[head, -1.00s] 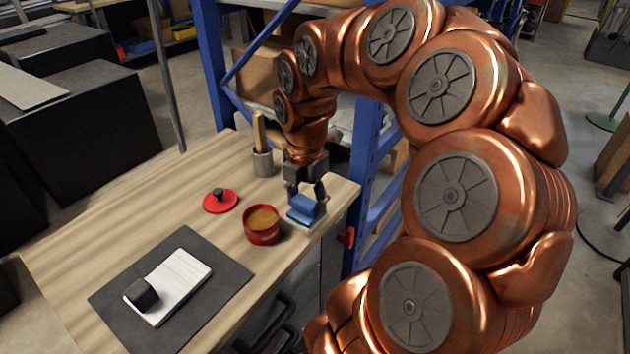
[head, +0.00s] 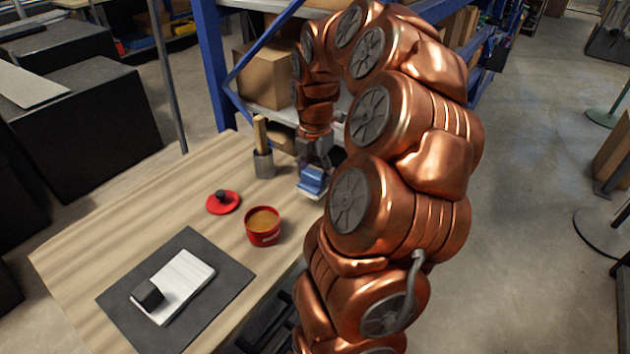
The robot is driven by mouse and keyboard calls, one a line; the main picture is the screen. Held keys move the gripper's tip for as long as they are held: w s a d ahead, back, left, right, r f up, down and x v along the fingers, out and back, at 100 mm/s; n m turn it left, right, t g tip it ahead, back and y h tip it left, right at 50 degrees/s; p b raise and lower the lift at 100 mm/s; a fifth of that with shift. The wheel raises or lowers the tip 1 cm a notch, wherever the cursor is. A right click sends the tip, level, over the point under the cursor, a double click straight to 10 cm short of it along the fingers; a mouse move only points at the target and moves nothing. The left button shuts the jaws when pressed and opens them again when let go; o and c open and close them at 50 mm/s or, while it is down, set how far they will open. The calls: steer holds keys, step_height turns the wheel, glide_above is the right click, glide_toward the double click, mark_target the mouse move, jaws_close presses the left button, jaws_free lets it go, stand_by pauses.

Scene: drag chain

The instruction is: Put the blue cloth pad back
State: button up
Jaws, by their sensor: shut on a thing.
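The blue cloth pad (head: 312,180) is near the far right corner of the wooden workbench (head: 120,200). A pale layer shows along its lower edge. My gripper (head: 314,168) points down from above and is shut on the pad. The fingertips are small and partly hidden against it. I cannot tell whether the pad touches the bench or hangs a little above it. My arm covers the bench edge to the right of the pad.
A red tub of brown paste (head: 263,224) stands in front of the pad, its red lid (head: 222,202) to the left. A grey holder with a wooden handle (head: 263,158) stands left of my gripper. A dark mat (head: 222,284) carries a white notepad (head: 190,278) and black block (head: 148,294).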

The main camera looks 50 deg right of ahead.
mark_target(315, 183)
steer(key=shift+w+d, duration=0.1)
steer(key=shift+w+d, duration=0.1)
steer(key=shift+d, duration=0.1)
steer(key=shift+f+p, duration=0.7)
steer(key=shift+f, duration=1.1)
steer(key=shift+f, duration=0.1)
steer(key=o, duration=1.1)
